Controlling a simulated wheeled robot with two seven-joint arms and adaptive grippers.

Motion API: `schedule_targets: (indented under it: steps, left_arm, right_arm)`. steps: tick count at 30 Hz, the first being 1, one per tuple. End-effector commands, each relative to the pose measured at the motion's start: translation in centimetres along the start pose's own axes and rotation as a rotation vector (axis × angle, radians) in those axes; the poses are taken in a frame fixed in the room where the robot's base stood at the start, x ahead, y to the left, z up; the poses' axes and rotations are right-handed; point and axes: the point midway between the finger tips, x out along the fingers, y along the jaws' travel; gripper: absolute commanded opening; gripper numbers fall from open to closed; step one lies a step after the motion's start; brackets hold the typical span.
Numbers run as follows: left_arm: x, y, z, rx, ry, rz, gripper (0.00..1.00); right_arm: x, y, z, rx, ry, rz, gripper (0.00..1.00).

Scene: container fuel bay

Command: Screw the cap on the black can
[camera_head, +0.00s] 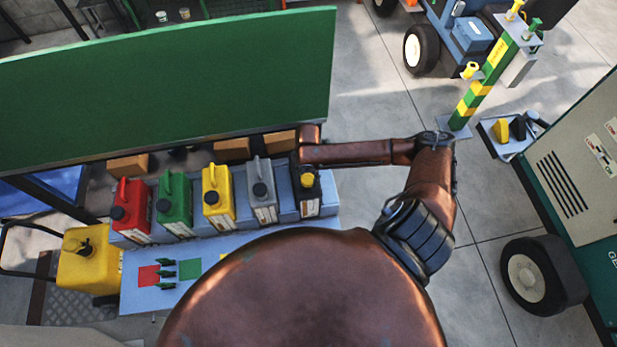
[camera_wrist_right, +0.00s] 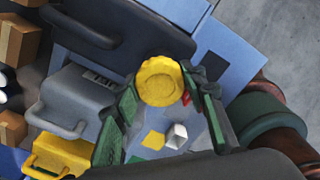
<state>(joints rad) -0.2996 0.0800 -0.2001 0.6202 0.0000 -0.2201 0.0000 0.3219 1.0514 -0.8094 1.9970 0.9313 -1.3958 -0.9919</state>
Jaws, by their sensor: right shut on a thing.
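The black can (camera_head: 308,198) stands at the right end of a row of cans in the head view. The yellow cap (camera_head: 307,181) shows at its neck, and I cannot tell how far it is seated. In the right wrist view the ribbed yellow cap (camera_wrist_right: 160,80) lies between the green-padded fingers of my right gripper (camera_wrist_right: 166,92), which is shut on it. The can's dark body and handle (camera_wrist_right: 85,24) show behind and to the left. In the head view my right forearm reaches left to the can, and the fingers are hard to make out. My left gripper is out of view.
Grey (camera_head: 261,192), yellow (camera_head: 218,197), green (camera_head: 174,206) and red (camera_head: 131,212) cans stand close on the left. The blue bench (camera_head: 225,245) has coloured squares and small dark green pieces. A large green panel (camera_head: 170,80) rises behind. Open floor lies right.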

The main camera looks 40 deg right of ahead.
Motion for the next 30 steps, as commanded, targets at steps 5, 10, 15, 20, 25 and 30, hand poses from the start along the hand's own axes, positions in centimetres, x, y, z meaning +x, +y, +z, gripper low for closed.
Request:
schedule_targets:
  steps: [5, 10, 15, 20, 25, 30]
  left_arm:
    - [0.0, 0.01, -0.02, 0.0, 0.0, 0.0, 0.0]
    - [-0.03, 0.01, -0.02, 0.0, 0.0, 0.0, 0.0]
    - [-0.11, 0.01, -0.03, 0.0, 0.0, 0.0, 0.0]
    - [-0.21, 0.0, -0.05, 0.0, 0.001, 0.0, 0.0]
    - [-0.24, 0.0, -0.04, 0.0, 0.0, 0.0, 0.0]
    - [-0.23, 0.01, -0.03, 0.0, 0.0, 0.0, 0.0]
  right_arm:
    - [-0.02, 0.03, 0.01, 0.0, 0.0, 0.001, 0.22]
    - [0.04, 0.03, 0.02, 0.0, 0.0, 0.0, 0.22]
    - [0.33, 0.04, 0.05, 0.001, -0.001, 0.0, 0.22]
    - [0.7, 0.08, 0.06, 0.0, -0.001, 0.001, 0.22]
    - [0.92, 0.09, 0.05, 0.0, -0.001, 0.001, 0.22]
    - [0.94, 0.08, 0.04, 0.0, -0.001, 0.001, 0.22]
